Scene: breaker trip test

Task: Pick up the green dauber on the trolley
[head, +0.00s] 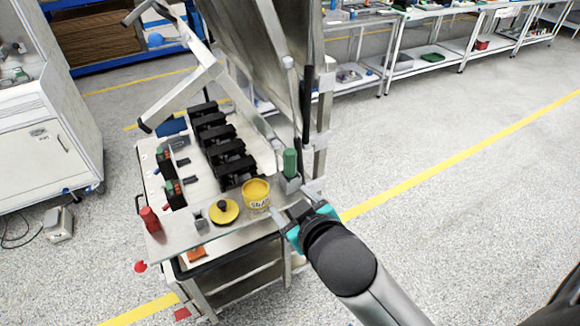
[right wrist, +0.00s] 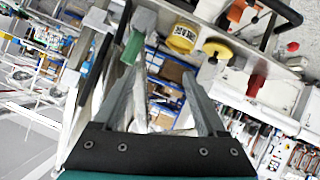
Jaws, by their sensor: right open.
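The green dauber (head: 290,162) stands upright in a small grey holder (head: 288,184) at the right front corner of the trolley (head: 180,246). My right gripper (head: 296,203) is open and empty, just in front of the holder and below the dauber's green top. In the right wrist view the green dauber (right wrist: 133,46) shows beyond the left finger, off to the left of the gap between the fingers (right wrist: 160,75). Whether a finger touches the holder I cannot tell. My left gripper is in neither view.
A yellow pot (head: 256,195) stands close left of the gripper, beside a yellow lid with a black knob (head: 223,212). A red dauber (head: 149,218) is at the trolley's left front. Black breakers (head: 222,145) stand behind. Floor to the right is clear.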

